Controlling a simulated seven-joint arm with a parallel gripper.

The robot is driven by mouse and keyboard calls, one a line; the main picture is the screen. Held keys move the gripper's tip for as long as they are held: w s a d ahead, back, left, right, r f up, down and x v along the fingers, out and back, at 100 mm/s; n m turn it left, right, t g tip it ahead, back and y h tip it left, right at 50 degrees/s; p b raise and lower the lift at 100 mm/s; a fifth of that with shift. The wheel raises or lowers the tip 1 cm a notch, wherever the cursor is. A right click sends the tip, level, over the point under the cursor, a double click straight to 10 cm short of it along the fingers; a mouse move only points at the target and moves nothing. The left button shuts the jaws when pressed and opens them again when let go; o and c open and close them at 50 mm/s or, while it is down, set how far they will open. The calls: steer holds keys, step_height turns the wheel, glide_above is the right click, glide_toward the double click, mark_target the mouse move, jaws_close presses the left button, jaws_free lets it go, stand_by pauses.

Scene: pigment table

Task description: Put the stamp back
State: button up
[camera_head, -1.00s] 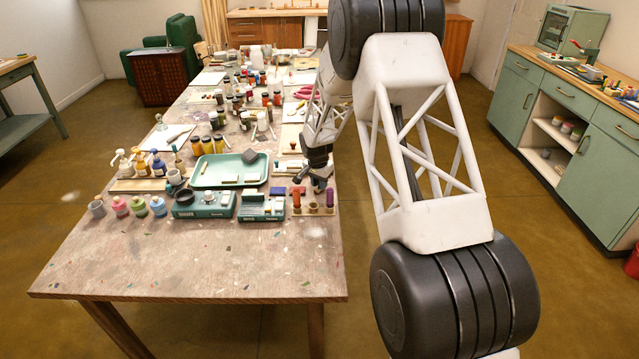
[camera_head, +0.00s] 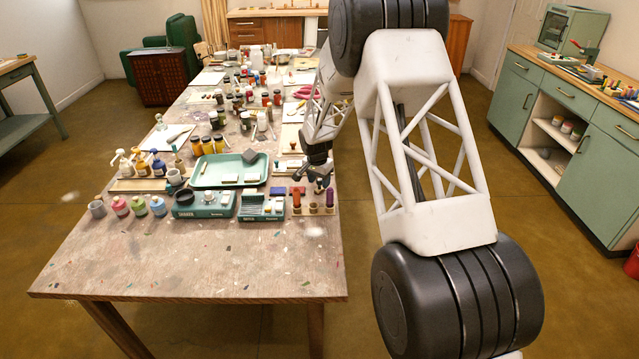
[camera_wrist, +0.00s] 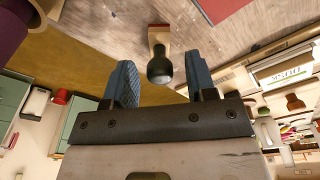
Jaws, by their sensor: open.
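A stamp (camera_wrist: 159,40) with a dark rounded knob and a pale wooden base edged in red shows in the wrist view. Its knob points towards my gripper (camera_wrist: 163,86) and lies between the two blue fingertips in the picture. The fingers are apart, with a gap on each side of the knob, so the stamp is not gripped. The stamp cannot be made out there behind my gripper.
A purple cylinder (camera_wrist: 11,28) is at upper left in the wrist view. Stamp-like knobs (camera_wrist: 294,102) and a lettered label (camera_wrist: 282,72) are at right. In the head view a green tray (camera_head: 204,171) and teal devices (camera_head: 204,206) stand left of my gripper. The table's front is mostly clear.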

mark_target(317, 191)
step_height(317, 191, up, 11)
steer(key=s, duration=0.1)
steer(key=shift+a+f, duration=0.15)
steer(key=shift+a, duration=0.2)
stand_by(0.8)
steer(key=s+d+r+n, duration=0.1)
steer(key=s+d+r, duration=0.3)
steer(key=s+r, duration=0.4)
steer(key=s+d+r+n, duration=0.1)
steer(key=s+d+r, duration=0.4)
steer(key=s, duration=0.6)
steer(key=s+d+r+n, duration=0.1)
steer(key=s+d+r, duration=0.1)
steer(key=s+r, duration=0.65)
steer(key=s+d+n, duration=0.1)
steer(key=s+d, duration=0.1)
steer(key=s, duration=1.4)
steer(key=s+d+n+t, duration=0.1)
steer(key=s+d+n, duration=0.1)
steer(key=s, duration=1.5)
steer(key=shift+d+n+y, duration=0.3)
steer(key=shift+d, duration=0.55)
